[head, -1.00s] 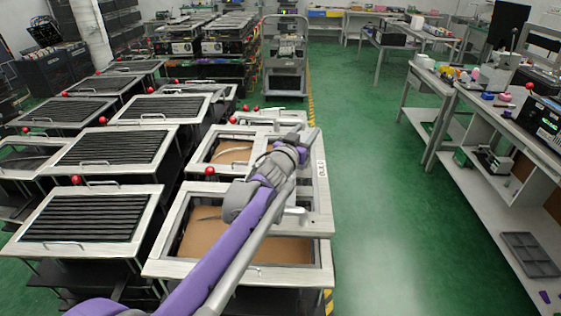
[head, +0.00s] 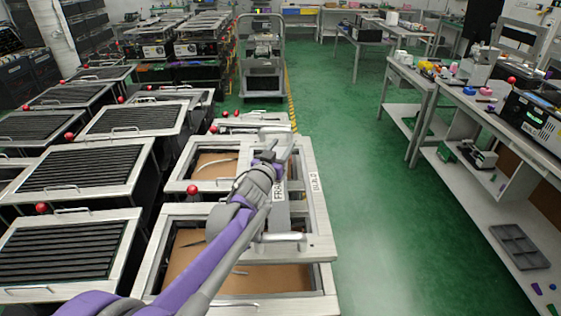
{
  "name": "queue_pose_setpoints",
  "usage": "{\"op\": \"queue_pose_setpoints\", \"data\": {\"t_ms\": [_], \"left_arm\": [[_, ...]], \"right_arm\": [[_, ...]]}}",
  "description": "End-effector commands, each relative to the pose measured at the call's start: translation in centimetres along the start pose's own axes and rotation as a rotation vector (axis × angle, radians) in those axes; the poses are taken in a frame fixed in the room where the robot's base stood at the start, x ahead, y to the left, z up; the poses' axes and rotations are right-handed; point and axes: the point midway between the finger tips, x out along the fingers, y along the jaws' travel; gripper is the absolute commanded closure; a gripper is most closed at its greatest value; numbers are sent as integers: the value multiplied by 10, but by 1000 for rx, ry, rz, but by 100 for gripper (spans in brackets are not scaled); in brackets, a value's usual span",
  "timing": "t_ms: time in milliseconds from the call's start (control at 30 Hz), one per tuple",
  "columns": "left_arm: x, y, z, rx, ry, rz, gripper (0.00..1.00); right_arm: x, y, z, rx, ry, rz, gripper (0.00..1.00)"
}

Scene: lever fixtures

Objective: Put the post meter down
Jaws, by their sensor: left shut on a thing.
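My left arm reaches in from the lower left over the framed wooden fixtures. Its gripper (head: 270,150) points away from me, above the right side of the rear frame. It is shut on a pale grey piece (head: 279,135), which I take to be the post meter. The wrist and fingers hide much of it, and I cannot tell whether it touches the frame below. A grey strip lettered "FRA…" (head: 279,191) shows just below the gripper. The pale board beside it bears the label "BUILD" (head: 315,183). My right gripper is not in view.
A grey lever handle (head: 283,237) lies across the near frame (head: 330,275). Slatted panels (head: 83,165) with red knobs fill the left. A trolley (head: 262,70) stands behind. The green floor (head: 390,220) is clear up to the cluttered workbench (head: 470,110) on the right.

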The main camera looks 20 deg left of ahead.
Motion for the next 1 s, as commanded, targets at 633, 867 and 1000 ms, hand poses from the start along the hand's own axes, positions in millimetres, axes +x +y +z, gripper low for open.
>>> {"op": "queue_pose_setpoints", "data": {"t_ms": [633, 867, 1000], "left_arm": [[0, 0, 41, 1, 0, 0, 100], [0, 0, 43, 1, 0, 0, 25], [0, 0, 43, 1, 0, 0, 20]], "right_arm": [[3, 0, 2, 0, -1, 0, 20], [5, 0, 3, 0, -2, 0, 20], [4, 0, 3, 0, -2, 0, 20]]}}
